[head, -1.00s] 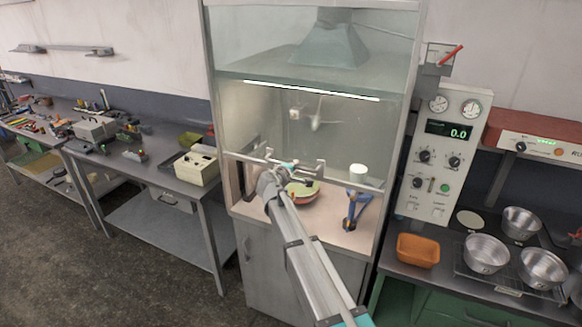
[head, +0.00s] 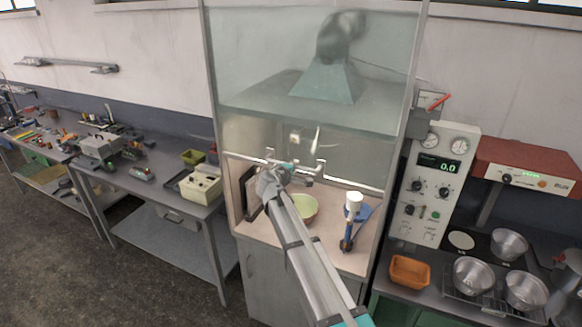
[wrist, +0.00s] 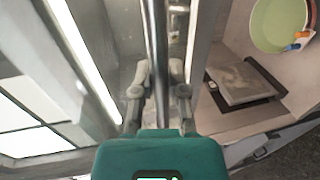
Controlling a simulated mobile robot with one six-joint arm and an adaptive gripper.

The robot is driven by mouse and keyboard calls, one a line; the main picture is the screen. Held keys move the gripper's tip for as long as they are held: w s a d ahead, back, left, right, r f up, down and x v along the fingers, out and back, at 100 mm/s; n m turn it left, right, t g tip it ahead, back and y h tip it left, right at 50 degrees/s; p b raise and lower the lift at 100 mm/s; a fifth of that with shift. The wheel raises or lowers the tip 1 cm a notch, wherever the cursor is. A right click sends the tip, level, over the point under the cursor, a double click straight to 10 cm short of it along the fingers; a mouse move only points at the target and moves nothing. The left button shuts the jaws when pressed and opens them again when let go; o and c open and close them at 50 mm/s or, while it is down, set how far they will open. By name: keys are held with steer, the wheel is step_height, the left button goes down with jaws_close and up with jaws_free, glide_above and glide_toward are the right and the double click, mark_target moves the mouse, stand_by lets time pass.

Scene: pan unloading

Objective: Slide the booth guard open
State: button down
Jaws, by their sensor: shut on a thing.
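The booth guard is a clear pane in the tall grey booth, with a metal handle bar (head: 348,185) along its lower edge. My gripper (head: 291,170) is at this bar, left of its middle. In the wrist view the bar (wrist: 157,35) runs between the two fingers of my gripper (wrist: 158,88), which are shut on it. The guard is partly raised, with an open gap below the bar. The fingertips are small in the head view.
Inside the booth are a green bowl (head: 305,210), a blue stand (head: 347,238) with a white cup (head: 353,201), and a flat grey plate (wrist: 242,82). A bench with an orange tray (head: 409,271) and metal pans (head: 473,276) stands right. A workbench (head: 150,180) stands left.

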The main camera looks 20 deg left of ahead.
steer(key=shift+d+r+p, duration=0.1)
steer(key=shift+r+p, duration=0.55)
steer(key=shift+r, duration=0.4)
steer(key=c, duration=0.6)
jaws_free()
steer(key=shift+d, duration=0.1)
steer(key=shift+c, duration=0.2)
steer(key=f+v, duration=0.2)
steer(key=v, duration=1.1)
steer(key=shift+s+f, duration=0.2)
steer(key=shift+f, duration=0.05)
